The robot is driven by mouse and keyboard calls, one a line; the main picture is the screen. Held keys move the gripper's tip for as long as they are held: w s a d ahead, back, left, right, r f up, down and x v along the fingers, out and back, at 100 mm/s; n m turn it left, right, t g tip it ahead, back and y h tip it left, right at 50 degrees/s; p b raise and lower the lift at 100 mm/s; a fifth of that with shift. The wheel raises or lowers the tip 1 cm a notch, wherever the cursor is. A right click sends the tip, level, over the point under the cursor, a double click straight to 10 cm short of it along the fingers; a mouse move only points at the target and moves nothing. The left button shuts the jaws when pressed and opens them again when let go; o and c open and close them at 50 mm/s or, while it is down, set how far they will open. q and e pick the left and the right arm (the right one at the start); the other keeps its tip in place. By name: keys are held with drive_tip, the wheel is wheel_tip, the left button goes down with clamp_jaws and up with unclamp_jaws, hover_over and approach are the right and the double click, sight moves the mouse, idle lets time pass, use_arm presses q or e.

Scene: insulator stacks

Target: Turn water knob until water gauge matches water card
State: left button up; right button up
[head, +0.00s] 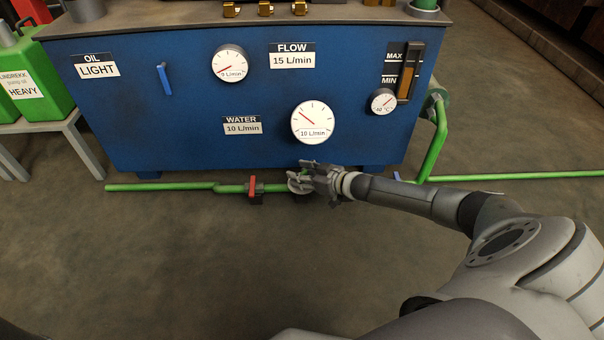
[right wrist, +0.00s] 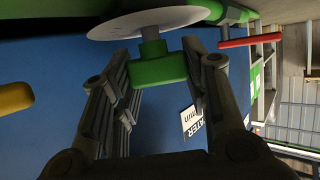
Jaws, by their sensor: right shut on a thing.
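The water card (head: 242,125) on the blue cabinet reads 10 L/min. The round white water gauge (head: 313,122) to its right also shows 10 L/min in its readout, with its red needle pointing up and left. My right gripper (head: 299,178) is at the green pipe below this gauge. In the right wrist view its fingers are shut on the green water knob (right wrist: 159,70), one on each side. A pale round disc (right wrist: 150,21) sits behind the knob on a dark stem. In the head view the gripper mostly hides the knob. My left gripper is not in view.
A red-handled valve (head: 252,186) sits on the green pipe (head: 160,187) just left of my right gripper. Another gauge (head: 230,64), a blue lever (head: 165,79) and a FLOW card (head: 292,60) are on the cabinet. The floor in front is clear.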

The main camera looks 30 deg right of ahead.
drive_tip(key=o, duration=1)
drive_tip(key=shift+o, duration=0.2)
drive_tip(key=shift+s, duration=0.1)
drive_tip(key=v, duration=1.1)
drive_tip(key=shift+s, duration=0.4)
drive_tip(key=shift+r, duration=0.2)
